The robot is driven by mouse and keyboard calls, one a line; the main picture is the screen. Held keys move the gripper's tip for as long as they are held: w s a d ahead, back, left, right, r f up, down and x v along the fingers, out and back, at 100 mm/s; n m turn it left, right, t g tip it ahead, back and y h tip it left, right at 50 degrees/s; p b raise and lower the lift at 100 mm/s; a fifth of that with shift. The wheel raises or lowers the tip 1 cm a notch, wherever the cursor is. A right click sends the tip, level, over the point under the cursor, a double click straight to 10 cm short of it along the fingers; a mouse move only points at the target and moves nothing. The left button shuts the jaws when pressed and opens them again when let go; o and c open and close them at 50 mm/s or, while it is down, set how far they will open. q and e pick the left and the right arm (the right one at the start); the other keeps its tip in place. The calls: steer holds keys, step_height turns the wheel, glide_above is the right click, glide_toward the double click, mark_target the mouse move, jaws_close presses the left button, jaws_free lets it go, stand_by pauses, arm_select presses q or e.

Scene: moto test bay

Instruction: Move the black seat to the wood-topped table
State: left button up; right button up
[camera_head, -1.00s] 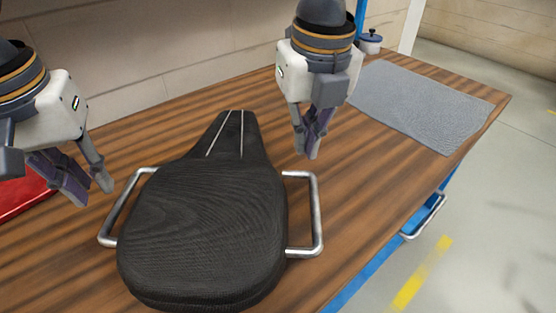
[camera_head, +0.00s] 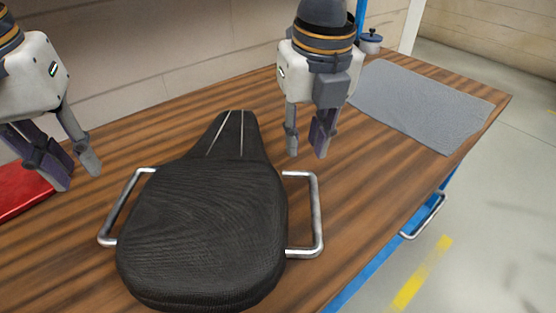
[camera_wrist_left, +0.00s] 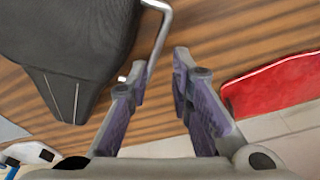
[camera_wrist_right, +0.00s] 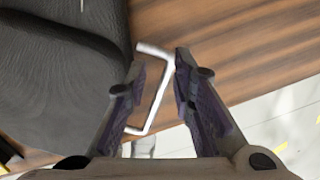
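The black seat (camera_head: 205,225) lies on the wood-topped table (camera_head: 350,190), with a metal handle on each side. Its narrow end with two light stripes points to the back. My left gripper (camera_head: 82,180) is open and empty above the table, left of and behind the left handle (camera_head: 122,205). The seat and that handle also show in the left wrist view (camera_wrist_left: 70,45). My right gripper (camera_head: 306,155) is open and empty, above and behind the right handle (camera_head: 318,215). In the right wrist view the right handle (camera_wrist_right: 158,95) appears between the open fingers, but I cannot see contact.
A red object (camera_head: 22,192) lies on the table at the left. A wall stands behind. A blue frame with a metal handle (camera_head: 425,217) runs along the right edge.

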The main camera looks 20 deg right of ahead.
arm_select(q)
step_height(320, 180, up, 8)
steer(key=s, duration=0.1)
arm_select(e)
step_height(320, 180, up, 12)
steer(key=s, duration=0.1)
steer(key=shift+s, duration=0.35)
arm_select(q)
steer(key=shift+s, duration=0.1)
